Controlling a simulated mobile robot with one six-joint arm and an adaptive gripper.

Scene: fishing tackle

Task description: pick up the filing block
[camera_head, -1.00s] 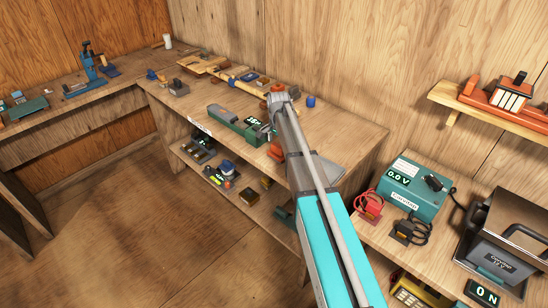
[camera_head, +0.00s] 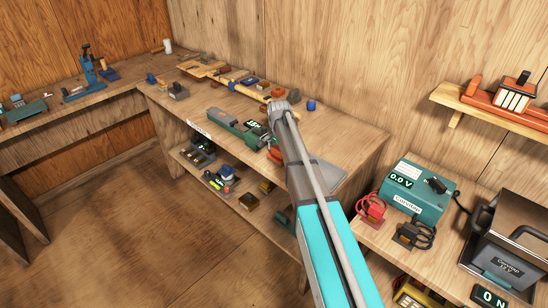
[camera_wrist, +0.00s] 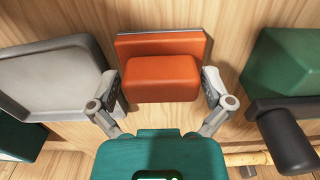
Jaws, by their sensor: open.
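The filing block appears to be the orange block (camera_wrist: 160,78) with a broader orange slab and a thin dark edge behind it in the wrist view. My gripper (camera_wrist: 165,88) is open, with one finger on each side of the block. Whether the fingers touch it, I cannot tell. In the head view, an orange piece (camera_head: 275,154) shows just left of my arm on the bench, likely the same block. My arm hides the rest of it and my fingers there.
A green tool (camera_head: 232,127) with a dark cylinder (camera_wrist: 285,138) lies on one side of the block. A grey tray (camera_wrist: 55,80) lies on the other, also partly visible beyond my arm (camera_head: 328,178). A teal power supply (camera_head: 415,192) stands on the right bench.

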